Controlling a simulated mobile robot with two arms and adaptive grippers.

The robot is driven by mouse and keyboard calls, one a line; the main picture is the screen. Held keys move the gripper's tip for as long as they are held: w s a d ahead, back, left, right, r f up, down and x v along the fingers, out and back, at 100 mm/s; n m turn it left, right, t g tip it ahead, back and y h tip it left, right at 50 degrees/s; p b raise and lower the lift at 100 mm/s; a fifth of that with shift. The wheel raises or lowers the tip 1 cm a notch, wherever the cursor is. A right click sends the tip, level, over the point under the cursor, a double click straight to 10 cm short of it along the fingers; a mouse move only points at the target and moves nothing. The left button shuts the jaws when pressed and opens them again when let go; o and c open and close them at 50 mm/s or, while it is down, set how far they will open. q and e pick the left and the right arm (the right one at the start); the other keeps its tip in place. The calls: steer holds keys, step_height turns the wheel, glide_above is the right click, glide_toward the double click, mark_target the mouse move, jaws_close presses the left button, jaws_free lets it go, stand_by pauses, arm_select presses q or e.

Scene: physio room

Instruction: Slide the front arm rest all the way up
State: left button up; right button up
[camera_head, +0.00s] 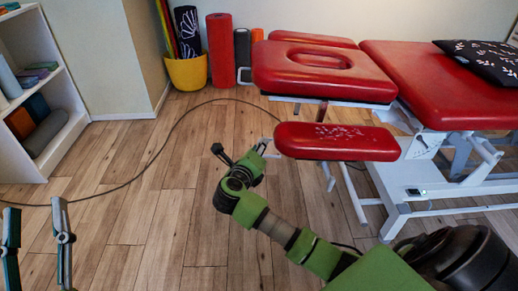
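The front arm rest (370,147) is a red padded bar with pale marks on its top. It sits at the near side of the red treatment table (425,85), below the level of the head section. My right gripper (253,155) is beside the arm rest's left end, partly hidden by its own wrist. I cannot tell whether it touches the arm rest or its metal bracket, or how its fingers stand. My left gripper (37,238) is at the lower left, its two fingers apart and empty, far from the arm rest.
The red headrest (278,72) with its face hole is just behind the arm rest. The white table frame (390,210) stands below. A black cable (165,138) crosses the wooden floor. A white shelf (75,85) and yellow bucket (187,73) stand at the back left.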

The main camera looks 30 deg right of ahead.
steer(key=shift+w+d, duration=0.1)
steer(key=shift+c, duration=0.5)
jaws_close()
